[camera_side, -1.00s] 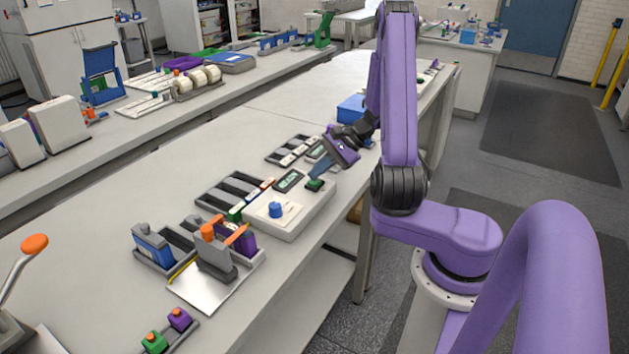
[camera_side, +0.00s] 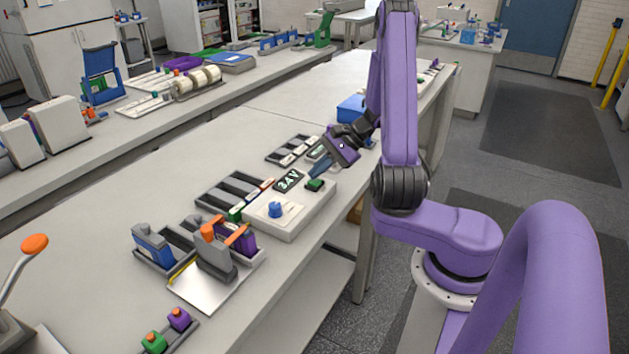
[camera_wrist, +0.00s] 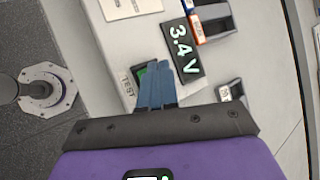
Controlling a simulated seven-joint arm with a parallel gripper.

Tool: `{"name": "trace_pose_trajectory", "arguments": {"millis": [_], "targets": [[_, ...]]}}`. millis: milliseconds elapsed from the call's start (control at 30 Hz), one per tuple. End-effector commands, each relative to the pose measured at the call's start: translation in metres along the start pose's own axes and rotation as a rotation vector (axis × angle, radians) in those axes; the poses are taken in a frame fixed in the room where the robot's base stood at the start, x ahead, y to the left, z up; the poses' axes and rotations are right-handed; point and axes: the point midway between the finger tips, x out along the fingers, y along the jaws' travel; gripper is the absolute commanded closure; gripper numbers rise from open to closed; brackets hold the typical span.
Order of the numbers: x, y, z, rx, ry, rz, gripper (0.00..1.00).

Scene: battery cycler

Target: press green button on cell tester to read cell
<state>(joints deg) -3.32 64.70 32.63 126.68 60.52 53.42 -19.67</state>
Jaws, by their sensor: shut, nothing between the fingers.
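The cell tester (camera_side: 300,208) is a white box near the bench's front edge, with a blue knob (camera_side: 276,209) on its white plate. Its dark display (camera_side: 288,181) is lit and reads 3.4 V; the same display (camera_wrist: 181,50) is large in the wrist view. The green button (camera_side: 315,185) sits beside the display; in the wrist view the button (camera_wrist: 141,76) is partly hidden behind my fingers, near the word TEST. My gripper (camera_side: 314,175) is shut and empty, its blue fingertips at the button. I cannot tell whether they touch it.
Grey slotted trays (camera_side: 228,189) lie left of the tester. A holder with blue, grey and purple blocks (camera_side: 215,250) stands in front of it. A blue box (camera_side: 351,108) is behind my gripper. The bench left of the trays is mostly clear.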

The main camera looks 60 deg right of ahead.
Motion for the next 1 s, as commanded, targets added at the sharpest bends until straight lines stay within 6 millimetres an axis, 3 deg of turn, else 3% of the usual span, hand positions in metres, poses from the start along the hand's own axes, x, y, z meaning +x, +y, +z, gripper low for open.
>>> {"name": "trace_pose_trajectory", "arguments": {"millis": [567, 1000], "targets": [[-0.009, -0.006, 0.007, -0.001, -0.002, 0.000, 1.00], [-0.033, -0.025, 0.024, -0.004, 0.000, -0.001, 1.00]]}}
